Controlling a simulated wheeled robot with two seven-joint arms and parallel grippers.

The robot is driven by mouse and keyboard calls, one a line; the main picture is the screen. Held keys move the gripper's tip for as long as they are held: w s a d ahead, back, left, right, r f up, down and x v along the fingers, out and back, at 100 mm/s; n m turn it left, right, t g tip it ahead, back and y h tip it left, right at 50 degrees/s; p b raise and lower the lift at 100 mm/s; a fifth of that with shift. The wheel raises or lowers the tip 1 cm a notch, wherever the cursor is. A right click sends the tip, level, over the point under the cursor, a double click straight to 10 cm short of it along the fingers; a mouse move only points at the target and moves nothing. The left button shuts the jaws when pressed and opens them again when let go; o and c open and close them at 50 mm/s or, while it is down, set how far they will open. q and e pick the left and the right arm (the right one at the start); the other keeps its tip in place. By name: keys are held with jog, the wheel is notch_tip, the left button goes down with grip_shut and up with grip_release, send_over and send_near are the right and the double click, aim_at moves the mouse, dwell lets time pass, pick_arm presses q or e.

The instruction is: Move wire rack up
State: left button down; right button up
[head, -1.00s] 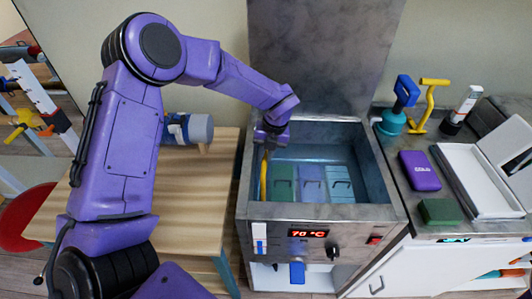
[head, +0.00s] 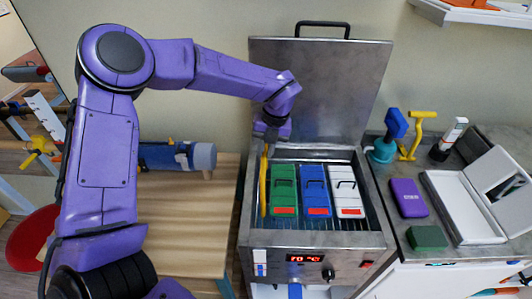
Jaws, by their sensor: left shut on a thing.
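The wire rack (head: 299,224) is in the open steel tank (head: 380,238), its thin bars showing around and below the packs. A green pack (head: 284,184), a blue pack (head: 314,182) and a white pack (head: 346,200) lie side by side on it, each with a red label at the near end. They look clear of the water. A yellow handle (head: 264,188) stands at the rack's left side. My left gripper (head: 267,142) is shut on the yellow handle's top, at the tank's back left; its fingertips are partly hidden. My right gripper is out of view.
The tank's lid (head: 320,90) stands open behind. A wooden table (head: 180,225) is to the left with a blue-grey roll (head: 175,156). On the right counter are a purple pack (head: 408,198), a dark green block (head: 427,238) and a white tray (head: 465,207).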

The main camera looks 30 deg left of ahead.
pick_arm(q)
jog(key=shift+w+a+r, duration=0.1)
jog(key=shift+w+r, duration=0.15)
jog(key=shift+r, duration=0.1)
jog(key=c, duration=1.2)
grip_release()
jog(key=shift+o, duration=0.5)
jog(key=shift+s+f, duration=0.1)
jog(key=shift+s, duration=0.05)
jog(key=shift+r, duration=0.35)
notch_tip(320, 180, up, 10)
jog(key=w+d+b, duration=0.1)
jog(key=b, duration=0.1)
jog(key=shift+d+f, duration=0.15)
jog(key=shift+d, duration=0.2)
jog(key=shift+d, duration=0.1)
